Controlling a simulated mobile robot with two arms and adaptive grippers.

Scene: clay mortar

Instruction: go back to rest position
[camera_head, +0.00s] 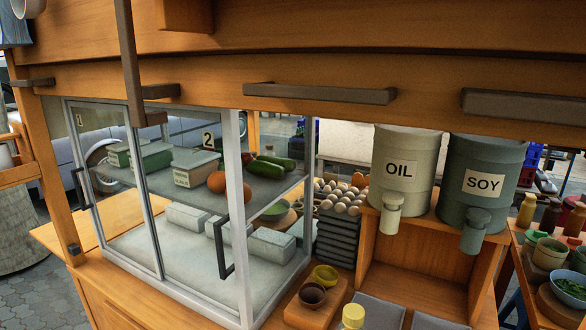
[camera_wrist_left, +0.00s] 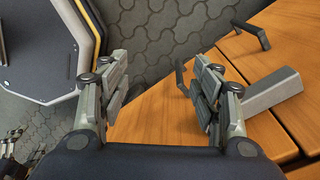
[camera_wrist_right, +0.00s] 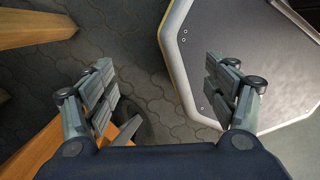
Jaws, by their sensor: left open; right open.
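My left gripper (camera_wrist_left: 164,88) is open and empty in the left wrist view. It hangs above stone paving, with the wooden cart front (camera_wrist_left: 165,130) and its dark handles below and to the right. My right gripper (camera_wrist_right: 164,92) is open and empty in the right wrist view, above the paving (camera_wrist_right: 150,75). Wooden beams (camera_wrist_right: 40,30) show to its left. Neither gripper nor arm shows in the head view. No clay mortar can be made out for certain in any view.
A glass case (camera_head: 190,200) with tubs, vegetables and blocks stands on the wooden cart. OIL (camera_head: 402,175) and SOY (camera_head: 482,180) dispensers sit right of it, beside egg trays (camera_head: 340,200). Two small bowls (camera_head: 312,294) stand in front. Sauces and bowls fill a side table (camera_head: 540,300).

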